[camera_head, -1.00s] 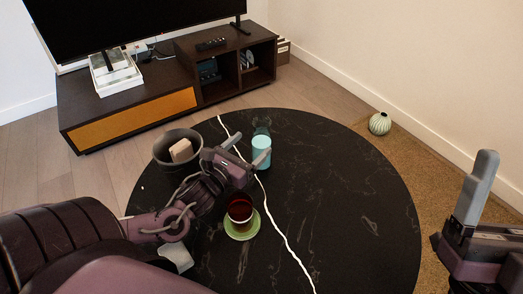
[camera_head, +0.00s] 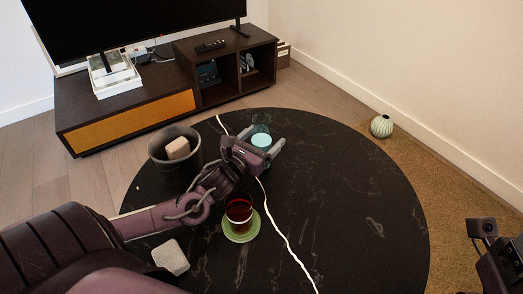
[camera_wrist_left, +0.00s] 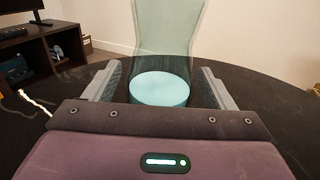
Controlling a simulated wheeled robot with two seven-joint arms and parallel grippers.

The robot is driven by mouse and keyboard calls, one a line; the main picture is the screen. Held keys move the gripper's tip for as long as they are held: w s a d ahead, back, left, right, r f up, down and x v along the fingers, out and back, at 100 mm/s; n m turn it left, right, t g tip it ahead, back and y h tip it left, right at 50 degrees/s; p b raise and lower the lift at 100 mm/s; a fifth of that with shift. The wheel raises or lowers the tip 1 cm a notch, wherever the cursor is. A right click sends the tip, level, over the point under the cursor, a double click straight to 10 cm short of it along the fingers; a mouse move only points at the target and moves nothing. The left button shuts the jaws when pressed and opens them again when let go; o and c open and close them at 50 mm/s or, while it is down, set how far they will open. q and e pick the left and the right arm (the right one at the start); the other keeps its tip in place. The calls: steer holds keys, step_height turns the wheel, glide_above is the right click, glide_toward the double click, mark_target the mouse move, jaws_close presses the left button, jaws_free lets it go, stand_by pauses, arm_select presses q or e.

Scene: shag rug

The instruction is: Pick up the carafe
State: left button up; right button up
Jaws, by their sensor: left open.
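The carafe (camera_head: 261,138) is a clear glass vessel with light blue contents, standing on the black round table near its far side. My left gripper (camera_head: 263,148) is right at it, reaching from the front left and hiding part of its lower body. In the left wrist view the carafe (camera_wrist_left: 160,88) stands upright between the two open fingers (camera_wrist_left: 160,85), with a gap visible on both sides. Its top is cut off there. My right gripper (camera_head: 486,228) is at the right edge, off the table; its finger state is unclear.
A red drink in a glass (camera_head: 239,212) stands on a green saucer (camera_head: 241,236) close to my left forearm. A dark bin (camera_head: 160,168) with a beige block is at the left. A white cord (camera_head: 283,238) crosses the table (camera_head: 370,200). The table's right side is clear.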

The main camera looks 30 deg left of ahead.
arm_select(q)
steer(key=shift+w, duration=0.45)
steer(key=c, duration=1.4)
steer(key=shift+r, duration=0.15)
